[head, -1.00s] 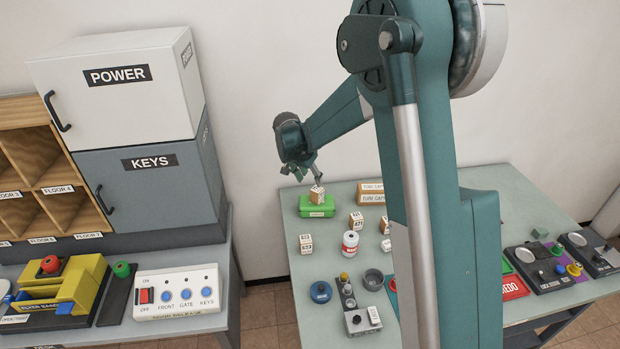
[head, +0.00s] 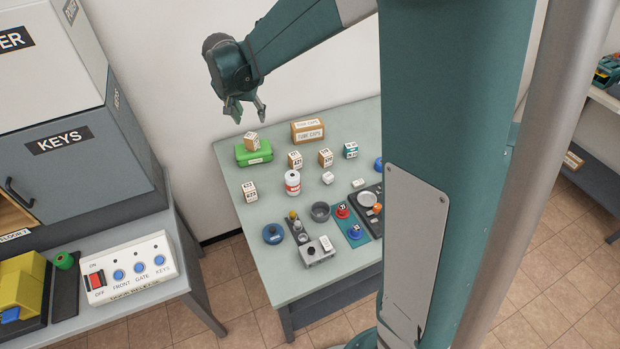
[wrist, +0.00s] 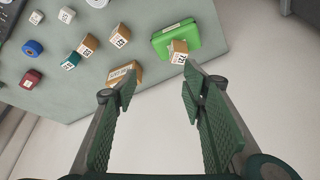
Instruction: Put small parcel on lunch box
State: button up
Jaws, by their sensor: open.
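The green lunch box (head: 242,155) lies at the back left of the table. A small brown parcel with white labels (head: 252,141) rests on top of its lid. In the wrist view the parcel (wrist: 179,52) sits on the near part of the green lunch box (wrist: 165,40). My gripper (head: 246,116) is open and empty, in the air above and behind the parcel, clear of it. In the wrist view the two fingers of my gripper (wrist: 165,90) are spread apart with nothing between them.
Several other small cubes stand on the table, among them a brown one (head: 295,160) and a teal one (head: 350,150). A white-and-red can (head: 292,183) stands mid-table. A switch panel (head: 133,270) is on the left desk.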

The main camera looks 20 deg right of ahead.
jog(key=s+d+r+n, duration=0.1)
jog(key=s+r, duration=0.2)
jog(key=s, duration=0.4)
jog(key=s+d+r+n+t+y, duration=0.1)
jog(key=s+r+n, duration=0.15)
jog(key=s, duration=0.45)
jog(key=s+d+r, duration=0.1)
jog(key=s+r, duration=0.3)
jog(key=s, duration=0.4)
jog(key=s+f+n+t+y, duration=0.1)
jog(key=s+f+n+t, duration=0.1)
jog(key=s, duration=1.5)
jog(key=shift+s+d+f+n, duration=0.15)
jog(key=shift+s+f+n, duration=0.1)
jog(key=shift+n, duration=0.5)
